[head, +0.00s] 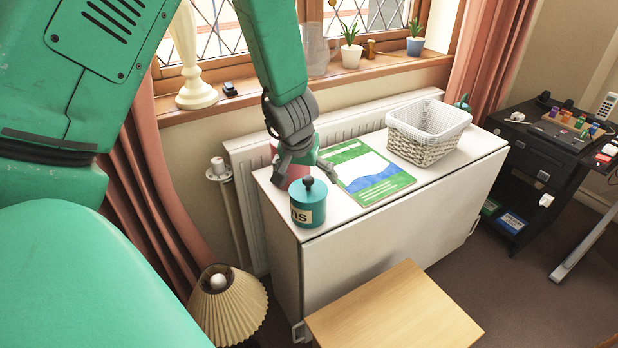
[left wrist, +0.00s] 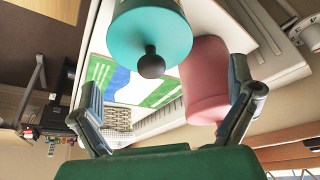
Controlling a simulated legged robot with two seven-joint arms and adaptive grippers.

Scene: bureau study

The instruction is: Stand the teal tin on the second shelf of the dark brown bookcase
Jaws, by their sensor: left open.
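The teal tin (head: 308,208) stands upright near the left front corner of the white cabinet top. It has a black knob on its lid and a cream label with dark letters. My left gripper (head: 309,172) is open, fingers pointing down, just behind and above the tin. In the left wrist view the tin (left wrist: 150,35) shows large, its knob (left wrist: 151,66) between the spread fingers (left wrist: 165,85); I see no grip on it. My right gripper is not in view. I cannot make out a dark brown bookcase in either view.
A pink canister (left wrist: 207,80) stands close behind the tin, partly hidden by my gripper in the head view. A green-and-blue booklet (head: 375,180) and a white-lined basket (head: 427,130) share the top. A wooden stool (head: 395,310) stands in front; a pleated lamp (head: 228,305) is lower left.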

